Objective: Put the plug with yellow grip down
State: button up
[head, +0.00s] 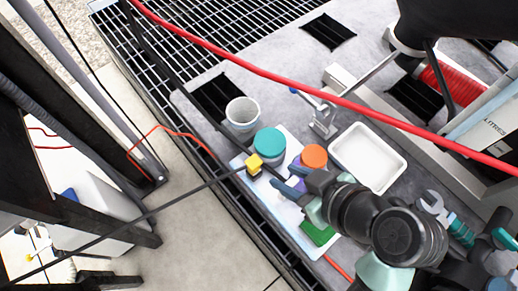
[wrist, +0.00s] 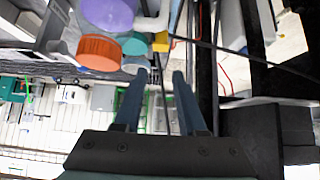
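The plug with yellow grip (head: 254,163) is at the left edge of a pale board (head: 262,190), beside a teal round cap (head: 270,142). A thin black cable runs from it to the lower left. I cannot tell whether it rests on the board. In the wrist view the yellow grip (wrist: 160,42) is beyond the fingertips, with a dark line running between the fingers. My gripper (head: 283,180) is open, its two blue-grey fingers pointing toward the plug, with a gap between them. In the wrist view the gripper (wrist: 157,78) holds nothing visible.
An orange cap (head: 314,156) and a green block (head: 318,233) are close to my gripper. A white cup (head: 243,113) stands behind the plug. A white tray (head: 368,157) and a wrench (head: 436,208) are to the right. A red hose (head: 310,88) crosses above the grey surface.

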jog(key=b, duration=0.2)
send_near(254, 162)
jog(key=w+f, duration=0.1)
jog(key=x, duration=0.4)
jog(key=b+x, duration=0.1)
jog(key=x, duration=0.1)
jog(key=shift+a+f, duration=0.2)
jog(key=shift+a, duration=0.15)
grip_shut()
dwell(0.9)
